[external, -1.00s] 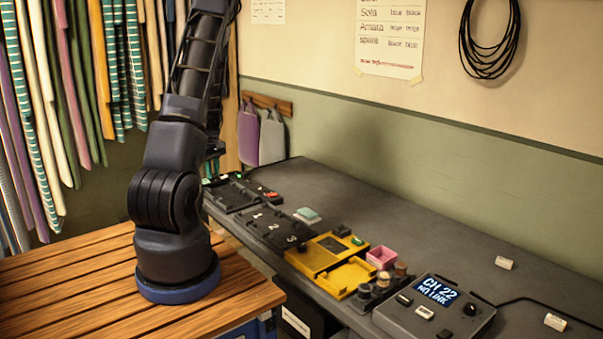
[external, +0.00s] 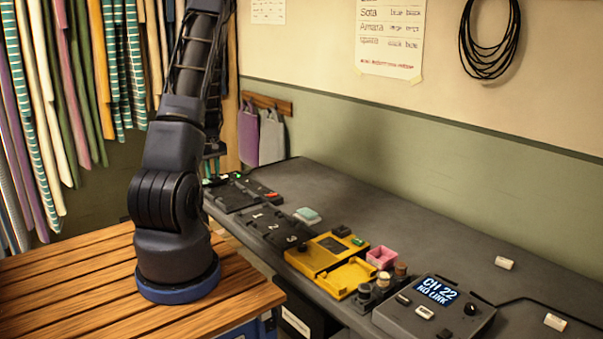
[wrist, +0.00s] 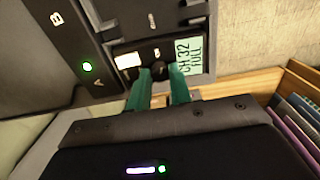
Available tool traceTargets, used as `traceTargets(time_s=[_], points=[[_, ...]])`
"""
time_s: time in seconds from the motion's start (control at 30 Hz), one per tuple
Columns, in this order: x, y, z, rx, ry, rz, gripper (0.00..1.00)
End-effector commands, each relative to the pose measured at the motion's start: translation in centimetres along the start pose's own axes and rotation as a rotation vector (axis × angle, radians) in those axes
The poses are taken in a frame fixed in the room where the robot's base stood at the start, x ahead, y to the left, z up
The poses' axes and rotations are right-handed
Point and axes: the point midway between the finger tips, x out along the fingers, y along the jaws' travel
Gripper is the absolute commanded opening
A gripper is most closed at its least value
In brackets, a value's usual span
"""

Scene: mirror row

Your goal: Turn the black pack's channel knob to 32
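In the wrist view, the black pack (wrist: 128,48) has a small pale green screen reading "CH 32" over a second word, perhaps "FULL" or "PULL". Its dark round channel knob (wrist: 159,70) is beside the screen. My gripper (wrist: 160,78) has teal fingers, one on each side of the knob, and they appear to touch it. The grey receiver (external: 435,312) at the near end has a screen reading "CH 22 NO LINK".
A dark panel marked A and B (wrist: 58,50), with a green light by A, lies left of the pack. The grey bench (external: 380,215) also carries a numbered black tray (external: 270,227), a yellow device (external: 327,255) and a pink box (external: 381,257). Pouches (external: 271,138) hang on the wall.

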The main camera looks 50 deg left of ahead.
Motion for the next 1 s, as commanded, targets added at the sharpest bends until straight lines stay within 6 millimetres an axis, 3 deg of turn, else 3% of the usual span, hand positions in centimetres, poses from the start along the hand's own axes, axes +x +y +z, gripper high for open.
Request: traceTargets(time_s=[0.47, 1.0], points=[[-0.8, 0.1, 0.0, 0.0, 0.001, 0.002, 0.3], [-9.5, 0.1, 0.0, 0.001, 0.001, 0.002, 0.3]])
